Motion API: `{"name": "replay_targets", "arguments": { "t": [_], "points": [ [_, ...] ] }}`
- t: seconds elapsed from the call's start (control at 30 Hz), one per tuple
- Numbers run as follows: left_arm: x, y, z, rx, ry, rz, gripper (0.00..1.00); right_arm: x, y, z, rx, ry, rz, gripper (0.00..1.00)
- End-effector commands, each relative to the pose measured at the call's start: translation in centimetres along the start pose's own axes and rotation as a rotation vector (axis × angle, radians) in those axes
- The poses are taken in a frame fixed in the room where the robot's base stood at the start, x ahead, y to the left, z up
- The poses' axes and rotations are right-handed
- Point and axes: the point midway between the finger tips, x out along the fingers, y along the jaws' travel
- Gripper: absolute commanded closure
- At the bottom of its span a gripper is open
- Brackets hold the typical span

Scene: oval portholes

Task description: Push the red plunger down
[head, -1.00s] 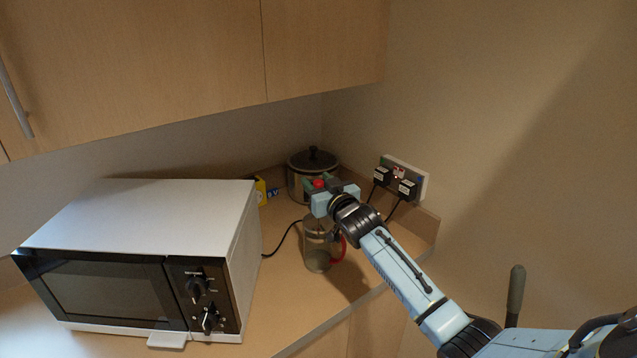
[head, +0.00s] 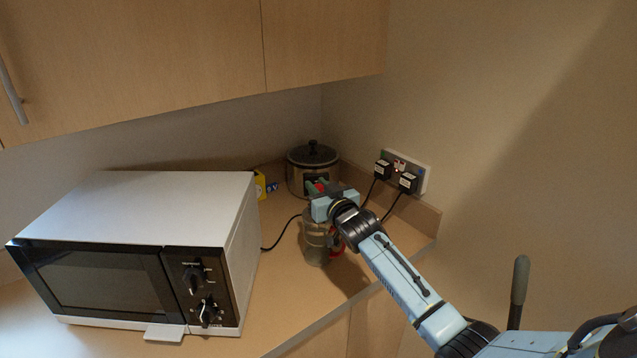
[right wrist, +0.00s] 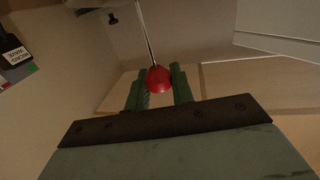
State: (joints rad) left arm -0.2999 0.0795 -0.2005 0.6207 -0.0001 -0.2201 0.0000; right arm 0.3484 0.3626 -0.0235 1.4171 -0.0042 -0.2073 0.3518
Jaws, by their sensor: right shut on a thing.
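The glass press (head: 316,248) with a red handle (head: 337,250) stands upright on the counter, below my right gripper. The red plunger knob (head: 320,187) shows between the fingers of my right gripper (head: 318,186), which is shut on it. In the right wrist view the round red knob (right wrist: 158,79) sits between the two green fingers of the gripper (right wrist: 160,85), with a thin metal rod (right wrist: 147,35) running from it. The gripper hides the top of the press in the head view. My left gripper is not in view.
A slow cooker (head: 313,154) with a dark lid stands close behind the gripper. A white microwave (head: 140,205) fills the counter at left. A wall socket with plugs (head: 408,182) is at right. A yellow box (head: 260,187) stands at the back. Open counter lies before the press.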

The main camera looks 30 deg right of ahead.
Motion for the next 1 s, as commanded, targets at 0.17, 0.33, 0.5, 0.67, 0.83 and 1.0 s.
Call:
{"name": "replay_targets", "arguments": {
  "t": [0.17,0.33,0.5,0.67,0.83,1.0],
  "points": [
    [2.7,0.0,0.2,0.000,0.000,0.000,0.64,0.0,0.0,4.2,0.001,-0.005,0.001,1.00],
    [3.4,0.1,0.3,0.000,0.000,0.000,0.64,-0.1,0.0,5.5,0.001,-0.003,0.001,1.00],
    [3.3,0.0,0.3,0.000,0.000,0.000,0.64,-0.1,0.0,5.7,0.001,-0.006,0.001,1.00],
    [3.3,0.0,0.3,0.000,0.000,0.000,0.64,-0.1,0.0,5.8,0.001,-0.009,0.001,1.00],
    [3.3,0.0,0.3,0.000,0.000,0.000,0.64,-0.1,0.0,5.7,0.001,-0.008,0.000,0.56],
    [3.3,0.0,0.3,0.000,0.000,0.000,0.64,-0.1,0.0,5.5,0.001,-0.004,0.001,0.55]
  ]
}}
